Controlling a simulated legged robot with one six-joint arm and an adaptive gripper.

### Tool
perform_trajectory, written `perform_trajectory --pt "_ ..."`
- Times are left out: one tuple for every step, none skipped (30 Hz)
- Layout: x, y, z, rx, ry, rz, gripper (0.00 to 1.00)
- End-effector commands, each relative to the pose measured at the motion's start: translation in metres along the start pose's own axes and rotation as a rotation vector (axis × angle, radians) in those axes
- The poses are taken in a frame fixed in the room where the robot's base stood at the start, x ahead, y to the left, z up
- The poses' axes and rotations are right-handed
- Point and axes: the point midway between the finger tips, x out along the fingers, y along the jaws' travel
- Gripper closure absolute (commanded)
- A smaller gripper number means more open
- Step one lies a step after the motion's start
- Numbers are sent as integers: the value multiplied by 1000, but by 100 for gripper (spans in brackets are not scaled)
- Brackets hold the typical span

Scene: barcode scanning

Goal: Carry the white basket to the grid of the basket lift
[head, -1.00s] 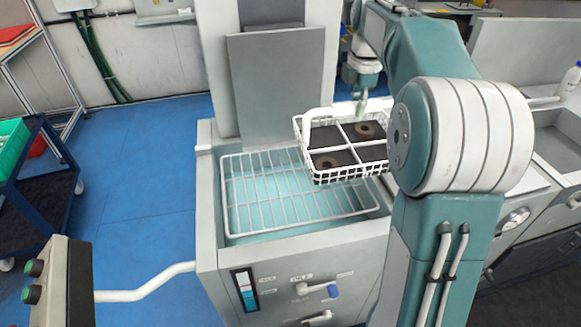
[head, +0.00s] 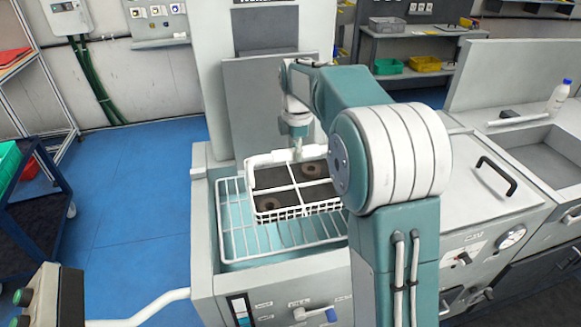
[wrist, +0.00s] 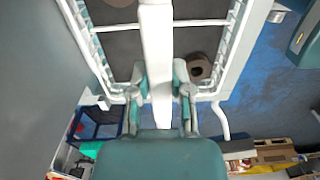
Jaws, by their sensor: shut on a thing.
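The white basket (head: 272,213) hangs over the basket lift in the head view. It has white wire sides and a divider. Dark pads and brown ring-shaped parts (head: 312,169) lie in it. My gripper (wrist: 159,78) is shut on the white handle bar (wrist: 156,35) of the basket. In the head view my gripper is small and partly hidden at the handle. The white wire grid (head: 226,232) of the lift lies below the basket over a pale blue basin. The basket covers the grid's middle and right part. I cannot tell whether basket and grid touch.
A grey upright panel (head: 240,110) stands right behind the grid. The lift's grey front (head: 215,292) has a blue-tipped lever. A counter with a black-handled lid (head: 490,200) and a sink stands to the right. Blue floor (head: 130,210) is free to the left.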

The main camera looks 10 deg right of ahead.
Motion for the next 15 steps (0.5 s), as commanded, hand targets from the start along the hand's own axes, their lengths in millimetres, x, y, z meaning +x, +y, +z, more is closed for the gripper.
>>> perform_trajectory --pt "1 1 -2 0 0 2 100" --pt "2 1 -3 0 0 3 100" --pt "4 2 -4 0 0 3 100" --pt "6 2 -5 -1 0 3 100" --pt "8 3 -7 -1 0 2 100" --pt "11 4 -10 -2 0 1 100" --pt "14 5 -12 -3 0 1 100" --pt "17 6 -14 -3 0 1 100" --pt "21 7 -18 -2 0 2 100" --pt "24 8 -19 -1 0 2 100" --pt "28 7 -18 0 0 1 100" --pt "33 7 -18 0 0 1 100" --pt "36 7 -18 0 0 1 100" --pt "39 7 -18 0 0 1 100" --pt "44 7 -18 0 0 1 100"
